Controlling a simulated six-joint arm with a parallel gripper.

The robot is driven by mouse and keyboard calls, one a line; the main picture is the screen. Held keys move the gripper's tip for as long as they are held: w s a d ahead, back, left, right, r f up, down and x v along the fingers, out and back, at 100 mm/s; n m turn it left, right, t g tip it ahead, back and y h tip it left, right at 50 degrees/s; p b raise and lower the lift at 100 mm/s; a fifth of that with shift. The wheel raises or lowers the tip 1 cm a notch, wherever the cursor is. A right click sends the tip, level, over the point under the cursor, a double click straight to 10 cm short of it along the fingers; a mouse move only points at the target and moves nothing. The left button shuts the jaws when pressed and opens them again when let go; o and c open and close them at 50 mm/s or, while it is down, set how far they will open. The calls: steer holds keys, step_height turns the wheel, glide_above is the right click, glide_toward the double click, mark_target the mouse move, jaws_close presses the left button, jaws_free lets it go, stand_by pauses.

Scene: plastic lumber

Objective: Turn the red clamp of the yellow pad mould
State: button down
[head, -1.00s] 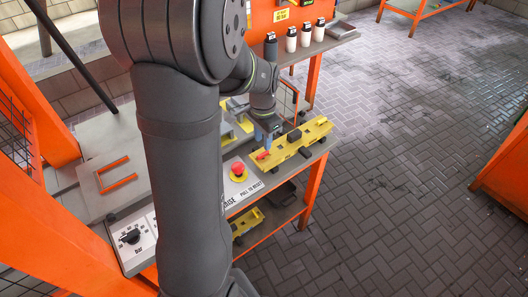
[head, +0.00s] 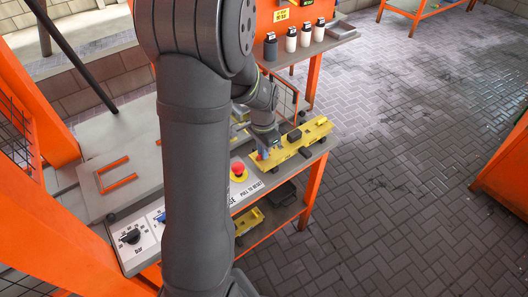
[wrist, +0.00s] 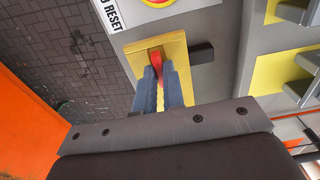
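The yellow pad mould (head: 318,130) lies on the grey bench top to the right of the red stop button. Its red clamp (head: 258,156) sits at the near left end. The clamp also shows in the wrist view (wrist: 157,66), between my blue fingertips. My gripper (head: 264,153) is down at that end of the mould, with the fingers on either side of the clamp. In the wrist view, my gripper (wrist: 159,78) has only a narrow gap, filled by the clamp at the tips. The fingers hide part of the clamp and the mould.
A red stop button (head: 238,169) on a yellow plate is close to the left. A control panel with a black dial (head: 130,237) is further left. Bottles (head: 291,40) stand on a shelf behind. Another yellow mould (head: 248,221) is on the lower shelf.

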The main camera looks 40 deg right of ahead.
steer(key=m, duration=0.4)
steer(key=shift+m, duration=0.4)
steer(key=m, duration=0.4)
steer(key=shift+m, duration=0.4)
